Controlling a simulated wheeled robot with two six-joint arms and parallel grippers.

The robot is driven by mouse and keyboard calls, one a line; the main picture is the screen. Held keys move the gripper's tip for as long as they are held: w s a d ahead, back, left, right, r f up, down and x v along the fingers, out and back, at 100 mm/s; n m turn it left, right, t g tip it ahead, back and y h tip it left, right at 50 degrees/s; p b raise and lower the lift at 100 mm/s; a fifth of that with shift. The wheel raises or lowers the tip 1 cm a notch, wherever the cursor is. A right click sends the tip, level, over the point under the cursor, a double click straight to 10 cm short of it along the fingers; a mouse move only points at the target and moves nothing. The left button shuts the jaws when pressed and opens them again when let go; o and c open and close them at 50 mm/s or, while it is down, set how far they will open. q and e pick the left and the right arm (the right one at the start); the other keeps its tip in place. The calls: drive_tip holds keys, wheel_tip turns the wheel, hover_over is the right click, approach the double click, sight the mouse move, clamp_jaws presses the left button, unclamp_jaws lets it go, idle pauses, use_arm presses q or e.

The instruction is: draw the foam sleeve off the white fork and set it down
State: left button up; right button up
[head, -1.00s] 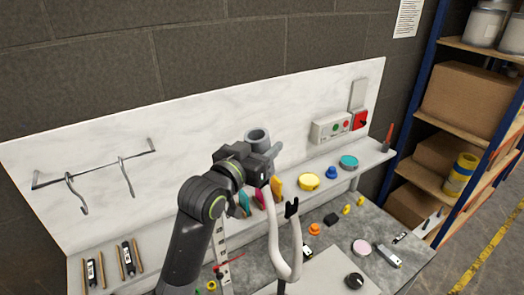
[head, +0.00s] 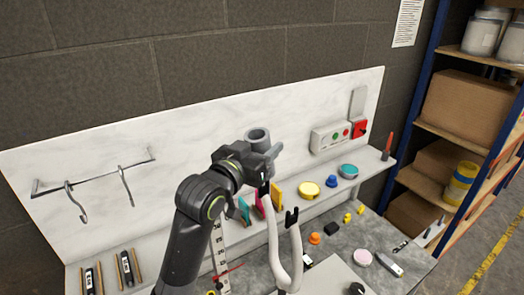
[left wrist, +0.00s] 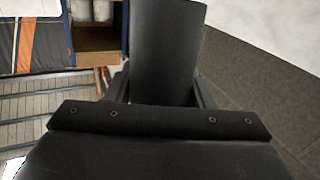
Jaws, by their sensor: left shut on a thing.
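The white fork (head: 272,240) stands upright at the bench, a U with two prongs. Its right prong ends in a black notched tip (head: 292,217). The left prong's dark tip shows just below my gripper. The grey foam sleeve (head: 257,136) is a hollow tube, its open end facing up, above the left prong. My left gripper (head: 263,155) is shut on it. In the left wrist view the sleeve (left wrist: 167,50) is a dark cylinder between the fingers. The gripper hides the sleeve's lower end, so any gap to the prong is unclear. My right gripper is out of view.
A pale ledge (head: 330,196) behind the fork holds a yellow disc (head: 308,190), a teal disc (head: 348,171) and coloured cards. Small parts lie on the grey bench right of the fork. A hook rail (head: 95,172) is on the back panel at left.

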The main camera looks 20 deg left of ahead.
use_arm(q)
drive_tip(key=shift+r, duration=1.3)
drive_tip(key=shift+d, duration=0.15)
drive_tip(key=s+d+b, duration=0.1)
drive_tip(key=s+d, duration=0.4)
drive_tip(key=d, duration=0.1)
idle(0.5)
